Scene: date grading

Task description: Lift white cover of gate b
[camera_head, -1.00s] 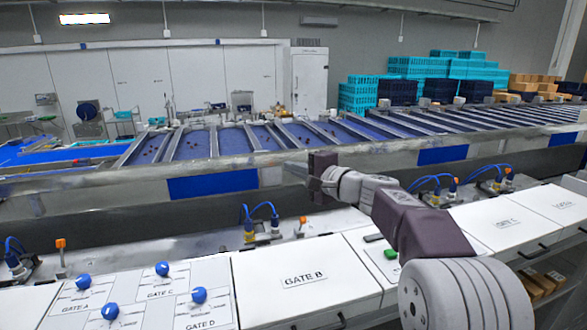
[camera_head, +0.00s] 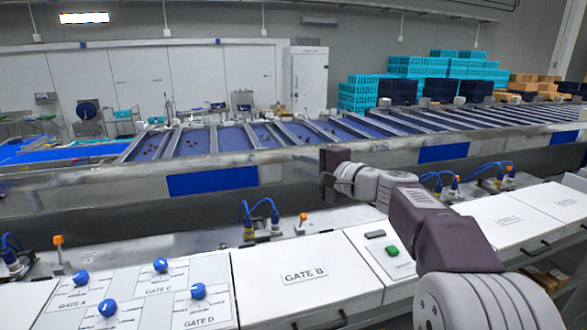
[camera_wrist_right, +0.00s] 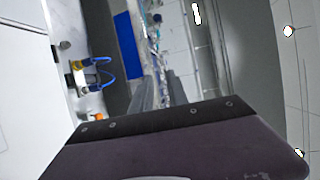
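The white cover of gate B (camera_head: 275,258) lies closed and flat in the front middle of the head view, with a "GATE B" label on it. A dark handle (camera_head: 322,323) shows at its front edge, partly cut off by the picture's bottom. My right gripper (camera_head: 297,164) is raised above and behind the cover, in front of the metal rail, touching nothing. Its two fingers stand apart and empty, and they also show in the right wrist view (camera_wrist_right: 160,82). My left gripper is in neither view.
A panel with several blue knobs (camera_head: 199,291) lies left of the cover. A strip with a green button (camera_head: 392,251) is to its right. Blue cabled fittings (camera_head: 262,215) and an orange-topped post (camera_head: 302,222) stand behind it. Other white covers (camera_head: 510,215) lie farther right.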

